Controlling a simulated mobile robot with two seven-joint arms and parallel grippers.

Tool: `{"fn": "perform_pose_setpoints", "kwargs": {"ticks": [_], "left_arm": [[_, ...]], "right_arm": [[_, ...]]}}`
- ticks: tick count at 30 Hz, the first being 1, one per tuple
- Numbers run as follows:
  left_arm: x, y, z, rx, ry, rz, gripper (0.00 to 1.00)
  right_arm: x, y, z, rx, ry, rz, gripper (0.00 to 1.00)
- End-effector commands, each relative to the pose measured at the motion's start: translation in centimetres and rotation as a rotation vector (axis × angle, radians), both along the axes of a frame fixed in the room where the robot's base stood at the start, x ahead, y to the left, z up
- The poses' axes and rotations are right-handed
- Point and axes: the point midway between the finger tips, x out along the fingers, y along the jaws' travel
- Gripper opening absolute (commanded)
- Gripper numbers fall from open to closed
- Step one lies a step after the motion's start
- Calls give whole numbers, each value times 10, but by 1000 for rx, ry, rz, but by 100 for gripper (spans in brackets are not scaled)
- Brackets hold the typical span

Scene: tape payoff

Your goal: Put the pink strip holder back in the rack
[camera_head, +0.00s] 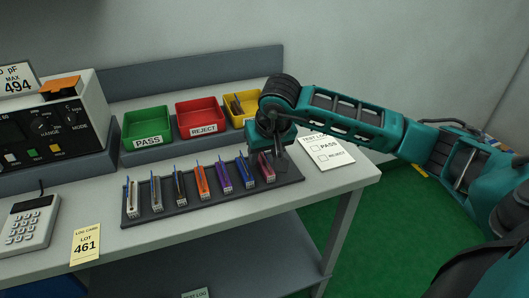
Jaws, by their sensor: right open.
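The pink strip holder (266,170) stands at the right end of the dark rack (215,202), in line with the other holders. Its upper part is partly hidden by my right gripper (276,157). That gripper points down close over the pink holder and is open. I cannot tell whether its fingers touch the holder or how deep the holder sits in the rack. My left gripper is not in view.
Several other holders, such as the blue (244,172) and orange (202,182) ones, stand in the rack. Green (147,125), red (203,118) and yellow (233,118) bins stand behind. A test log sheet (328,152) lies right of the rack, and a meter (95,110) stands left.

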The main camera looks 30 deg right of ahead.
Motion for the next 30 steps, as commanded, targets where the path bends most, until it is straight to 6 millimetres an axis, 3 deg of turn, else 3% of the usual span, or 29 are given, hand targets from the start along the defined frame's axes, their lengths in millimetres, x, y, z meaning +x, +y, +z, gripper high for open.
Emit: {"fn": "perform_pose_setpoints", "kwargs": {"ticks": [9, 15, 21, 30], "left_arm": [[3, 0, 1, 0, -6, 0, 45], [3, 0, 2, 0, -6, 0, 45], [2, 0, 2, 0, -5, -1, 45], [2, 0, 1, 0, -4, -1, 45]], "right_arm": [[-24, 5, 64, -3, -9, 2, 48], [-37, 9, 94, -1, -4, 1, 48], [-43, 10, 106, -1, -2, 0, 48], [-43, 10, 107, -1, -2, 0, 48]]}}
